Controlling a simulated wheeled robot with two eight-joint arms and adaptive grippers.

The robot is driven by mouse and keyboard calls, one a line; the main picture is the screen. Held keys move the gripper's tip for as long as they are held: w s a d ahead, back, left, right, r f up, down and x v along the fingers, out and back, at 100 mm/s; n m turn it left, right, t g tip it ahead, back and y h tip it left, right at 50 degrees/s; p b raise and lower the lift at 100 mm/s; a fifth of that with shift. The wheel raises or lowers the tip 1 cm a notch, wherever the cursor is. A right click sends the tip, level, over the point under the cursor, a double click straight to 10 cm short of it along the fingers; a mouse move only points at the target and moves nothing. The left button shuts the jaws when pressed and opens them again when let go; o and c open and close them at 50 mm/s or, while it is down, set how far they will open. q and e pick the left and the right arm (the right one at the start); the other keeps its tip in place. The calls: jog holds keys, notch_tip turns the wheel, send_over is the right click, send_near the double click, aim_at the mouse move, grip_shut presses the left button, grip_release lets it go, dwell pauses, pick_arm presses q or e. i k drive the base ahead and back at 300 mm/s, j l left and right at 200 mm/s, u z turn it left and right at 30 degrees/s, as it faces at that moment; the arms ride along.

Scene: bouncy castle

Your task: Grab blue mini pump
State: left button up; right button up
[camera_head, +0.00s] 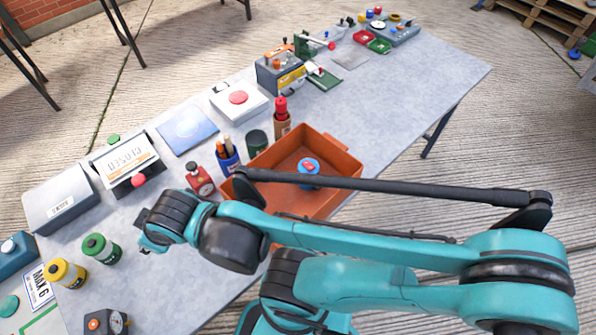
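A small round blue item with a red top (309,166) sits inside the orange bin (340,183); it may be the blue mini pump, but it is too small to be sure. A blue device with a pale knob (14,262) is cut off at the left edge; I cannot tell what it is. My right arm comes in from the right and crosses in front of the bin. Its gripper (150,243) is over the table's near left part, beside the green can. Its fingers are mostly hidden, so its opening is unclear. My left gripper is not in view.
The grey table (440,75) runs diagonally. Yellow (66,275) and green (101,249) cans, a gauge box (106,322) and a grey case (62,197) stand at left. A red bottle (200,181) and a pen cup (228,160) stand beside the bin. The table's right part is mostly clear.

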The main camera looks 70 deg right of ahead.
aim_at(300, 169)
jog(key=z, duration=2.65)
jog(key=l+u, duration=0.1)
jog(key=u, duration=0.35)
jog(key=i+l+u, duration=0.1)
jog(key=u, duration=0.3)
jog(key=l+u, duration=0.1)
jog(key=u, duration=0.35)
jog(key=l+u, duration=0.3)
jog(key=l, duration=0.3)
jog(key=l+u, duration=0.3)
jog(key=l, duration=0.3)
jog(key=k+l+u, duration=0.15)
jog(key=l+u, duration=0.15)
jog(key=l, duration=0.6)
jog(key=k+l, duration=0.1)
jog(key=l, duration=0.25)
